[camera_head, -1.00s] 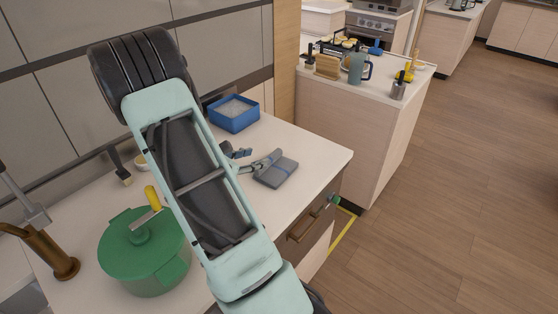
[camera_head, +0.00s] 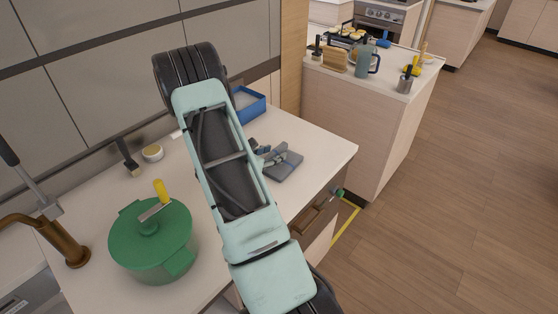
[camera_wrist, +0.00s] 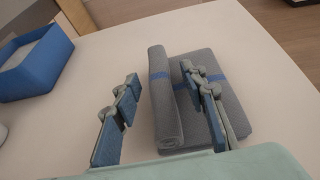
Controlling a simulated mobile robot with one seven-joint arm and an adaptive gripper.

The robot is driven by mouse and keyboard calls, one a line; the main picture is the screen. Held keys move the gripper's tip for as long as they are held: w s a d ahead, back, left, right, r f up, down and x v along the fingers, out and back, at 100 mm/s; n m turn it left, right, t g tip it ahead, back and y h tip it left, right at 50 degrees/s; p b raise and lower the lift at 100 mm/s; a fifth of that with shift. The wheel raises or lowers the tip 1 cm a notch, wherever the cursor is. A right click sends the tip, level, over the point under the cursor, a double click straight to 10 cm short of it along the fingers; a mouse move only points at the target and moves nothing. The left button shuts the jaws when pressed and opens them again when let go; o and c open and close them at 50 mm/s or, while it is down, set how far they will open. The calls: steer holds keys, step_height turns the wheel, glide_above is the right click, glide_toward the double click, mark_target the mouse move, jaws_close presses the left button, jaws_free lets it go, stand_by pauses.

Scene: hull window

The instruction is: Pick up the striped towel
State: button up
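The striped towel (camera_wrist: 165,105) is grey with a blue stripe, folded flat with a rolled edge on its left side, and it lies on the counter. It also shows in the head view (camera_head: 284,163), partly hidden by my gripper. My gripper (camera_wrist: 160,110) is open in the wrist view. Its left finger is apart from the towel, over bare counter to the left of the roll. Its right finger is over the flat part of the towel, so the roll lies between the fingers. I cannot tell whether the right finger touches the cloth.
A blue box (camera_wrist: 35,65) stands on the counter to the left in the wrist view. A green pot (camera_head: 152,240) with a yellow-handled tool on its lid stands on the counter left of my arm. The counter's right front edge is close to the towel.

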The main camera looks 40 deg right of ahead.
jaws_close()
steer(key=shift+r, duration=0.15)
